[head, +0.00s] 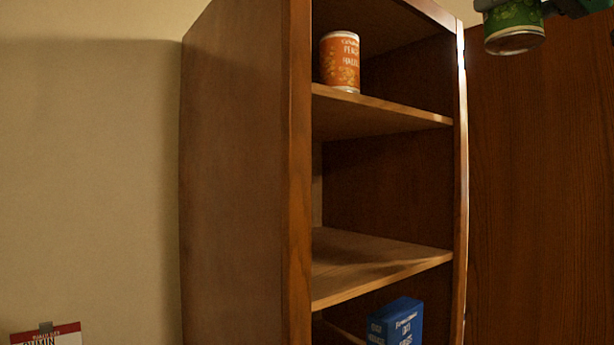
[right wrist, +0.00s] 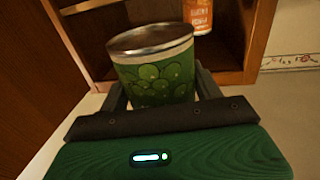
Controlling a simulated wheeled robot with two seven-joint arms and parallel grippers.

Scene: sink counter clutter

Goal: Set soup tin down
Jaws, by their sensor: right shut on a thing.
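The soup tin is a green can with round pea-like pictures and a metal rim. In the right wrist view the soup tin (right wrist: 155,72) sits between the two fingers of my right gripper (right wrist: 160,95), which is shut on it. In the head view the soup tin (head: 513,27) shows at the top right, cut by the upper edge, held in the air right of the open cabinet. Only a small part of my right gripper (head: 545,8) shows there. My left gripper is not in view.
A tall wooden cabinet (head: 235,150) stands open. An orange can (head: 340,62) is on its upper shelf (head: 385,112). The middle shelf (head: 370,262) looks bare. A blue box (head: 396,322) is below. A wooden door panel (head: 540,180) is at right. A red-and-white packet (head: 48,335) is at lower left.

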